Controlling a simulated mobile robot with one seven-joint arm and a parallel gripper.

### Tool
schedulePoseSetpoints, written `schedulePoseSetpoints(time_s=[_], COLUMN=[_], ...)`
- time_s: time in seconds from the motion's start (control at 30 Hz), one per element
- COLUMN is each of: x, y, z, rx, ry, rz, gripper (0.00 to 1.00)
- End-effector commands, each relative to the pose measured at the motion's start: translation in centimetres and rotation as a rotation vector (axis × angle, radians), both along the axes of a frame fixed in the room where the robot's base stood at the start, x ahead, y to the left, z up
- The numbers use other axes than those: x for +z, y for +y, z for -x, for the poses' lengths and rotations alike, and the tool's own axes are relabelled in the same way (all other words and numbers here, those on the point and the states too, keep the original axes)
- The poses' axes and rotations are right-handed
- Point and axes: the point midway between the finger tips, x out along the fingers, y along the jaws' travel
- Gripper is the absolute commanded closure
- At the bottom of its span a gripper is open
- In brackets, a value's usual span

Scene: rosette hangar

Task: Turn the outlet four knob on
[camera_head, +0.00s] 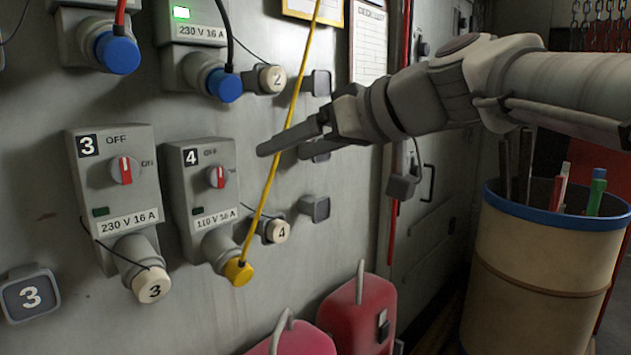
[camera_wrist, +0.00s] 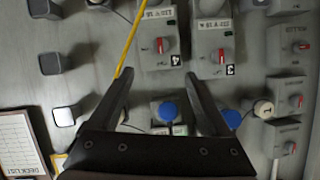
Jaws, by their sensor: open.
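The outlet four box (camera_head: 183,190), labelled 4 and 110 V 16 A, is on the grey wall panel in the head view. Its knob (camera_head: 217,177) is round with a red pointer standing about upright, toward OFF; its small green lamp (camera_head: 198,212) looks dark. The knob also shows in the wrist view (camera_wrist: 161,46), where the box appears upside down. A yellow plug (camera_head: 238,271) sits in the socket below. My gripper (camera_head: 284,152) is open and empty, right of the knob and apart from it. In the wrist view the knob lies beyond the fingertips (camera_wrist: 158,73), between them.
A yellow cable (camera_head: 272,170) rises from the plug and passes between the box and my gripper. Outlet three (camera_head: 115,180) is left of outlet four. Capped holders (camera_head: 314,208) stick out on the right. Red canisters (camera_head: 360,320) and a barrel (camera_head: 540,270) stand below and right.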

Motion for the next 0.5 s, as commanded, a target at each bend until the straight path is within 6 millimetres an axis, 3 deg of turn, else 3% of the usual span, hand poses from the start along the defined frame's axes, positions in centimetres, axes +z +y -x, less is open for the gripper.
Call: schedulePoseSetpoints(time_s=[0.23, 0.5], x=[-0.8, -3.0], y=[1.8, 6.2], z=[-1.3, -4.5], rx=[0.006, 0.005], ry=[-0.002, 0.0], rz=[-0.003, -0.001], gripper=[0.19, 0.19])
